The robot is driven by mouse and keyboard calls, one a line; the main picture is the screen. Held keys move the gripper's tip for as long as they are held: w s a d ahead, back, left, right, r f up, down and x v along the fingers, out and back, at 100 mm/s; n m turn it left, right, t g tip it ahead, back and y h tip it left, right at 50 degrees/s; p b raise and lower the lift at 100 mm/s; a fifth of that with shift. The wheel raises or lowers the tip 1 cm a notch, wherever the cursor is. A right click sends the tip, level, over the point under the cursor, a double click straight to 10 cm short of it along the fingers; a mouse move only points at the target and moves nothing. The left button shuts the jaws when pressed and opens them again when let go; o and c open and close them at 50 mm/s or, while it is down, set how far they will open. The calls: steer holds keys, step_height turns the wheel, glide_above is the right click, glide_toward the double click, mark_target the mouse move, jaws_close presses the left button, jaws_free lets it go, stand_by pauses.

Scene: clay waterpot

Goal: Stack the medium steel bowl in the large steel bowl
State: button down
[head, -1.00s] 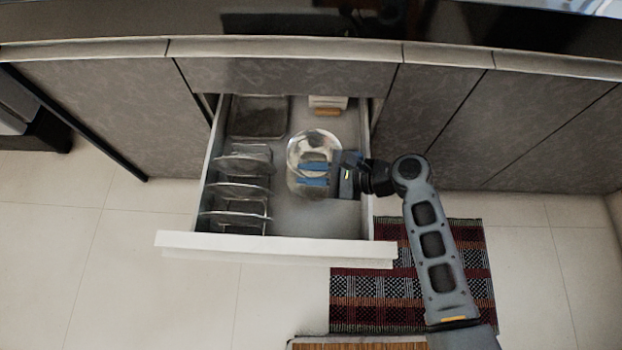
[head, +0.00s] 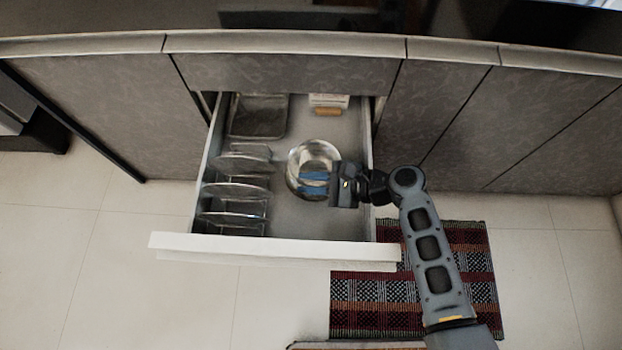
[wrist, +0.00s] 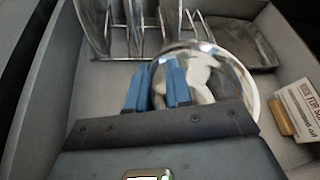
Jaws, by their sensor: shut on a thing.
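The large steel bowl (head: 313,143) sits in the open drawer, right of its middle. A shiny round shape that looks like the medium steel bowl (head: 318,164) overlaps it, and the two outlines nearly merge. My gripper (head: 303,182) reaches in from the right with blue fingers over the bowls' near side, shut on the medium bowl. In the wrist view the fingers (wrist: 160,66) cross the left part of the bowls, and the large bowl's rim (wrist: 247,82) curves round on the right. I cannot tell whether the medium bowl rests inside or hangs just above.
The drawer (head: 270,243) holds a wire rack with upright plates (head: 240,190) on the left. A rectangular dark tray (head: 258,118) lies at the back left. A white box (head: 328,100) with a wooden-coloured piece stands at the back right. The drawer floor in front of the bowls is clear.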

steer(key=c, duration=1)
jaws_free()
steer(key=shift+r, duration=0.1)
steer(key=shift+r, duration=0.35)
steer(key=p+v, duration=0.3)
steer(key=v, duration=0.9)
steer(key=shift+r+p, duration=0.1)
steer(key=shift+p, duration=0.25)
steer(key=shift+d, duration=0.1)
